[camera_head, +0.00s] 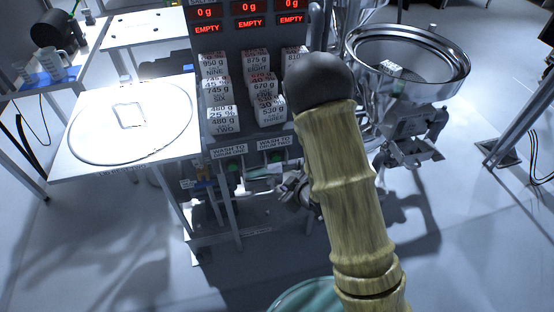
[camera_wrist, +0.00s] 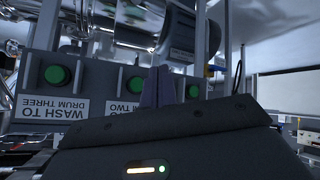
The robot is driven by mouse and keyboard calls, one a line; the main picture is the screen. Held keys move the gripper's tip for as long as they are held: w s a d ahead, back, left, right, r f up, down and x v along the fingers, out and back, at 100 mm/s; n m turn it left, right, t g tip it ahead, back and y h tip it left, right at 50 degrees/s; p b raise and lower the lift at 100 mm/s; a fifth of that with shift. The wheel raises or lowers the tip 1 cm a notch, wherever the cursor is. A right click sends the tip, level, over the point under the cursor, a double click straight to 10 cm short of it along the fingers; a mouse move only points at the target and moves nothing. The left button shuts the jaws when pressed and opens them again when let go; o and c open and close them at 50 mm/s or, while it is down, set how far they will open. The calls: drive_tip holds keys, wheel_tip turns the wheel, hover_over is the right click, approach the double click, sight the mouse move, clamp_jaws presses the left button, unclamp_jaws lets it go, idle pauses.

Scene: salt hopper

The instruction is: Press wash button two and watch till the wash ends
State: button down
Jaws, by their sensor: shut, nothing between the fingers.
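In the wrist view a row of green round buttons shows upside down. The button at the "DRUM TWO" label (camera_wrist: 124,107) is wash button two (camera_wrist: 134,85). My gripper (camera_wrist: 158,75) is shut and empty, its dark fingers just right of button two in the picture, between it and another green button (camera_wrist: 192,91). I cannot tell whether the fingers touch anything. The button at the "WASH TO DRUM THREE" label (camera_wrist: 52,108) is wash button three (camera_wrist: 57,75). In the head view, my arm hides the gripper; two wash labels (camera_head: 273,142) show below the stacked blocks.
Three red displays (camera_head: 248,18) read 0 g and EMPTY. Labelled weight blocks (camera_head: 219,120) stand on the panel above the buttons. The floor at lower left is clear.

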drive_tip(key=w+a+p, duration=0.2)
drive_tip(key=w, duration=0.6)
idle(2.0)
drive_tip(key=shift+w+a, duration=0.15)
drive_tip(key=shift+w, duration=0.25)
drive_tip(key=shift+w+a, duration=0.15)
drive_tip(key=shift+w, duration=0.25)
idle(0.7)
drive_tip(key=shift+s, duration=0.2)
drive_tip(key=shift+s+d, duration=0.25)
drive_tip(key=shift+s, duration=0.35)
drive_tip(key=s, duration=0.2)
drive_tip(key=s+d+b, duration=0.1)
drive_tip(key=s, duration=0.1)
drive_tip(key=shift+s+d, duration=0.2)
drive_tip(key=shift+s, duration=0.2)
